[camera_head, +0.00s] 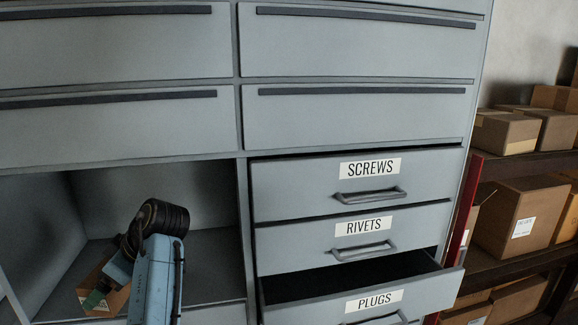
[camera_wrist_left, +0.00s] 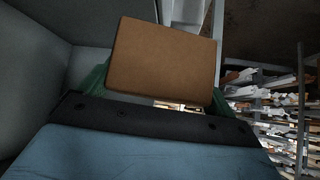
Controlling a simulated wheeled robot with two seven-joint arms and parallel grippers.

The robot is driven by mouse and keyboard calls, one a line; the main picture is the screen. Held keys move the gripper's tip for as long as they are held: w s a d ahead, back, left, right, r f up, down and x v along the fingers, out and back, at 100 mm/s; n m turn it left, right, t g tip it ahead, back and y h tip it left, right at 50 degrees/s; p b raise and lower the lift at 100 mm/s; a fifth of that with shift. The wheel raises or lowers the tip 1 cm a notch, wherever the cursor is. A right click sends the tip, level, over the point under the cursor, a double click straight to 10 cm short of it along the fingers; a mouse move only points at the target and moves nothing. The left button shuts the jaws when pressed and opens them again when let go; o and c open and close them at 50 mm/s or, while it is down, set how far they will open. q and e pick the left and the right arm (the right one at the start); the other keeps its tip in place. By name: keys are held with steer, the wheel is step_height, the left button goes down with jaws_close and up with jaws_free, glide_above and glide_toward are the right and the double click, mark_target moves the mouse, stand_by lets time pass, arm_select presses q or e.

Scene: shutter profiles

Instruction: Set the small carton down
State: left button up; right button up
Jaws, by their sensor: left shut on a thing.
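The small carton (camera_head: 105,299) is brown cardboard. In the head view it is low in the open compartment at the lower left, partly hidden by my left arm. In the left wrist view the carton (camera_wrist_left: 162,57) shows a plain brown face, slightly tilted, between green fingertips. My left gripper (camera_head: 97,297) is shut on the carton; its green finger shows against it, and the gripper also shows in the left wrist view (camera_wrist_left: 155,85). I cannot tell whether the carton touches the compartment floor. My right gripper is in neither view.
The grey cabinet compartment (camera_head: 212,262) has free floor behind and right of the carton. Drawers labelled SCREWS (camera_head: 290,183), RIVETS (camera_head: 285,242) and PLUGS (camera_head: 310,305) are on the right; the PLUGS drawer stands open. Several cardboard boxes (camera_head: 520,215) sit on a shelf (camera_head: 525,260) at far right.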

arm_select(q)
steer(key=d+f+m+t, duration=0.1)
steer(key=f+m+t, duration=0.1)
steer(key=m, duration=0.1)
steer(key=shift+w+d, duration=0.1)
steer(key=shift+d, duration=0.3)
steer(key=s+d+f+m+t+h, duration=0.2)
steer(key=d+m+t+h, duration=0.2)
steer(key=d+m, duration=0.5)
steer(key=shift+f+m+t+h, duration=0.15)
steer(key=shift+m+t+h, duration=0.25)
steer(key=shift+t, duration=0.8)
steer(key=s+d+m+h, duration=0.1)
steer(key=d+m, duration=0.1)
steer(key=s+d+m+h, duration=0.1)
steer(key=d, duration=0.2)
steer(key=s+d+r+m+t+h, duration=0.1)
steer(key=d+m, duration=0.1)
steer(key=shift+s+d+m+h, duration=0.1)
steer(key=shift+d+m+h, duration=0.05)
steer(key=shift+m+h, duration=0.2)
steer(key=shift+s+d+r+h, duration=0.1)
steer(key=shift+s+d+h, duration=0.1)
steer(key=shift+d+h, duration=0.05)
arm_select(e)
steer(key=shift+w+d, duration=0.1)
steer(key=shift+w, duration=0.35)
